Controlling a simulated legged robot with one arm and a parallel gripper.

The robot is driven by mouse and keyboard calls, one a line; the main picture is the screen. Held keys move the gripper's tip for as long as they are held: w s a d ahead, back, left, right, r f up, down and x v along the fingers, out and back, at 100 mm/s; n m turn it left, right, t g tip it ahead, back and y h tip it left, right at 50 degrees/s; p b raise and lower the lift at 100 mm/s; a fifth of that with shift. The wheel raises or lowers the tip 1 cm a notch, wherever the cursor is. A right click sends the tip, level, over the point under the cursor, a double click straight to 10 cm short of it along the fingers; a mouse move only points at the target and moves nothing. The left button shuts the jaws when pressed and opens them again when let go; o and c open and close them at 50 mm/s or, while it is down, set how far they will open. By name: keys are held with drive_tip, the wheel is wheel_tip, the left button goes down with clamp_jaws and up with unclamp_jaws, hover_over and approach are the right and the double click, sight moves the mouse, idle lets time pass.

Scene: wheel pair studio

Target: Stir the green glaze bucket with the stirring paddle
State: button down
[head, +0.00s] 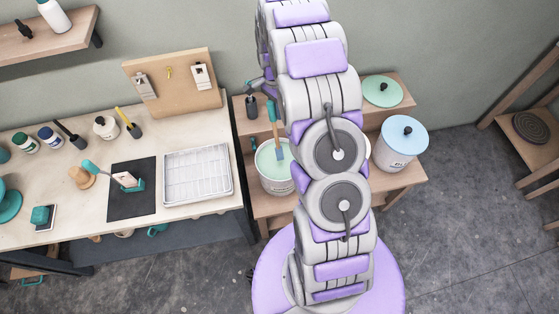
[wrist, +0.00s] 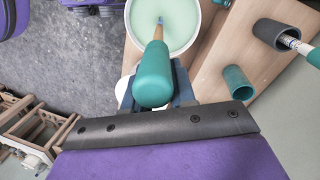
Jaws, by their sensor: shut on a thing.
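The green glaze bucket (head: 262,181) is a white open pail of pale green glaze on the low wooden bench, left of my arm. Its rim and glaze fill the top of the wrist view (wrist: 185,30). The stirring paddle (head: 277,137) has a teal handle and a wooden shaft, and points down into the bucket's mouth. My gripper (wrist: 154,92) is shut on the teal handle (wrist: 153,75), above the bucket. The paddle's lower end shows over the glaze; I cannot tell how deep it reaches. My arm partly hides the bucket's right side in the head view.
A blue-lidded bucket (head: 403,151) stands right of my arm, and a green lid (head: 382,91) lies behind it. A dark holder (wrist: 277,34) with a teal-handled tool and a teal cup (wrist: 238,82) stand near the bucket. The worktable (head: 190,215) is at the left.

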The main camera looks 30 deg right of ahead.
wheel_tip(320, 180, up, 5)
drive_tip(key=shift+p, duration=0.65)
drive_tip(key=shift+d, duration=0.1)
idle(0.5)
